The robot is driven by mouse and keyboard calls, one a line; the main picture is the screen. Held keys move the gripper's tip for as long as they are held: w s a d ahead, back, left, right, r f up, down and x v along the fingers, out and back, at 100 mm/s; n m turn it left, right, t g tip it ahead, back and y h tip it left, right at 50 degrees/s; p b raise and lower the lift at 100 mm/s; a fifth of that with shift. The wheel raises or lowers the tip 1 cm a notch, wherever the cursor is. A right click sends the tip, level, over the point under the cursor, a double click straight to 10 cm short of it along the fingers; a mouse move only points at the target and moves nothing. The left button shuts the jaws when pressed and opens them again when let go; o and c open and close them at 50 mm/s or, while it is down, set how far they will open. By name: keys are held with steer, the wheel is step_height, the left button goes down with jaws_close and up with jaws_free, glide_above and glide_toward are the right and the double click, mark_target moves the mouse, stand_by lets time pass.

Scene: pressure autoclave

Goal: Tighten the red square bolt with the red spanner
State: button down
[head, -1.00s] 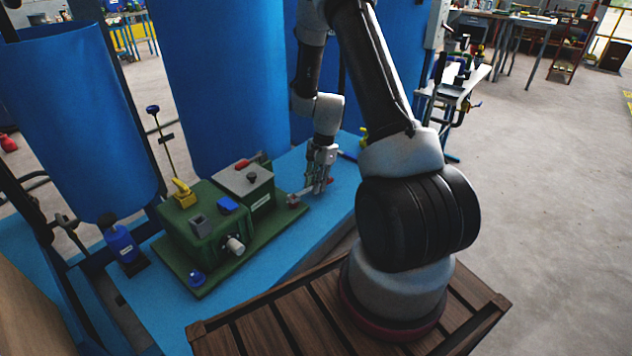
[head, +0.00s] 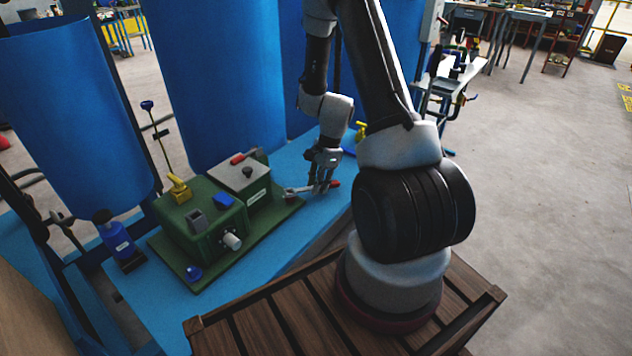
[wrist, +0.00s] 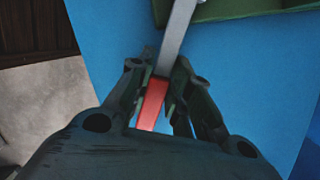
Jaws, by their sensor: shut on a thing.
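The red spanner has a grey metal shaft (wrist: 178,35) and a red handle (wrist: 152,103). My gripper (wrist: 155,85) is shut on the handle, with a finger on each side. In the head view my gripper (head: 322,188) hangs low over the blue surface, right of the green machine (head: 215,228). The spanner's red end (head: 335,184) shows just right of the fingers. Its grey head (head: 289,193) reaches left to the right end of the green base plate. The red square bolt cannot be made out; whether the head is around it or beside it, I cannot tell.
The machine carries a yellow part (head: 179,190), a blue block (head: 224,201) and a red-tipped lever (head: 238,158). A tall blue cylinder (head: 220,80) stands close behind. The blue surface (head: 305,222) in front of the gripper is clear. A slatted wooden platform (head: 262,318) lies nearer.

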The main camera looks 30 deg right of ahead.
steer(key=shift+s+a+m+t, duration=0.2)
steer(key=shift+s+m, duration=0.55)
steer(key=shift+m, duration=0.15)
steer(key=shift+s+a+m+t, duration=0.2)
steer(key=shift+s+m, duration=0.55)
steer(key=shift+m, duration=0.15)
steer(key=shift+s+a+m+t+h, duration=0.2)
steer(key=shift+s+a+m, duration=0.2)
steer(key=shift+s+m, duration=0.35)
steer(key=shift+s+a+m+t+h, duration=0.15)
steer(key=shift+s+a+m, duration=0.25)
steer(key=shift+m, duration=0.55)
steer(key=shift+s+a+m+t+h, duration=0.2)
steer(key=shift+s+a+m, duration=0.4)
steer(key=shift+m, duration=0.4)
steer(key=shift+s+a+m+t+h, duration=0.15)
steer(key=shift+s+a+m, duration=0.45)
steer(key=shift+m, duration=0.4)
steer(key=shift+s+a+m+h, duration=0.2)
steer(key=shift+a+m+h, duration=0.1)
steer(key=shift+a+m, duration=0.85)
steer(key=shift+d, duration=0.1)
steer(key=c, duration=1.5)
jaws_free()
steer(key=shift+o, duration=1.3)
steer(key=shift+s, duration=0.1)
